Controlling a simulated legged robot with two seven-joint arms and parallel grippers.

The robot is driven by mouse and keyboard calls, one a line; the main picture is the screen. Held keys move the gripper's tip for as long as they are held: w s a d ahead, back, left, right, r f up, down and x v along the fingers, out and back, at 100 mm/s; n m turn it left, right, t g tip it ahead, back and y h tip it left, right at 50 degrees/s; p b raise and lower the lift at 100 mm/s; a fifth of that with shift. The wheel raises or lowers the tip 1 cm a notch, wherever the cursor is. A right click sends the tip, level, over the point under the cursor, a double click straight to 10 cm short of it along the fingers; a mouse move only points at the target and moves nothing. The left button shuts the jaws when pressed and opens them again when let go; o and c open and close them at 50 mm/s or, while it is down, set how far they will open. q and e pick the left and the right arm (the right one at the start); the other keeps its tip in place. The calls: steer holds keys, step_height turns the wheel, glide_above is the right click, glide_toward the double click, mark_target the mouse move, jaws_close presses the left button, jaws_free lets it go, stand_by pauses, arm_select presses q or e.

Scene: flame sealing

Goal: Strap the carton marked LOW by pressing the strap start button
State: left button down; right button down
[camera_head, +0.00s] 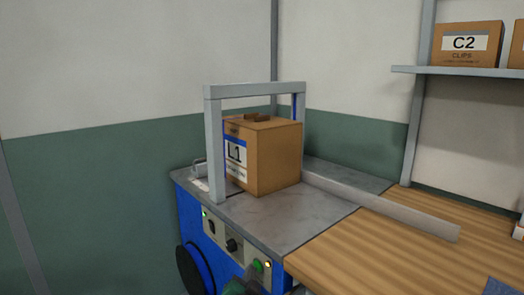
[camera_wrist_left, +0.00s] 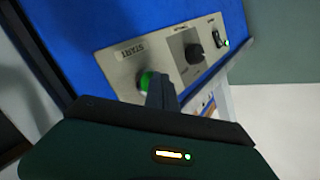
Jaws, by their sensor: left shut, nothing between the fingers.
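A brown carton (camera_head: 272,160) with a white and blue label reading L1 stands upright under the grey strapping arch (camera_head: 255,91); I cannot read the word LOW on it. The green start button (camera_head: 257,265) is on the front panel of the blue strapping machine. It also shows in the left wrist view (camera_wrist_left: 145,80) beside the word START, partly covered by my fingers. My left gripper (camera_wrist_left: 163,88) is shut and empty, its tips at or very near the button; I cannot tell if they touch. In the head view only a bit of it shows at the bottom edge. My right gripper is out of view.
The panel also has a black knob (camera_head: 232,245) and a switch (camera_head: 211,227). A grey rail (camera_head: 385,207) runs from the machine's top over the wooden table (camera_head: 390,255). A carton marked C2 (camera_head: 468,58) sits on a shelf (camera_head: 455,71) at the right.

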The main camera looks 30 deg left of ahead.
arm_select(q)
steer(key=shift+s, duration=0.2)
steer(key=shift+a, duration=0.1)
steer(key=s+a, duration=0.2)
steer(key=s, duration=0.3)
steer(key=shift+s+a, duration=0.15)
steer(key=shift+s, duration=0.15)
stand_by(0.5)
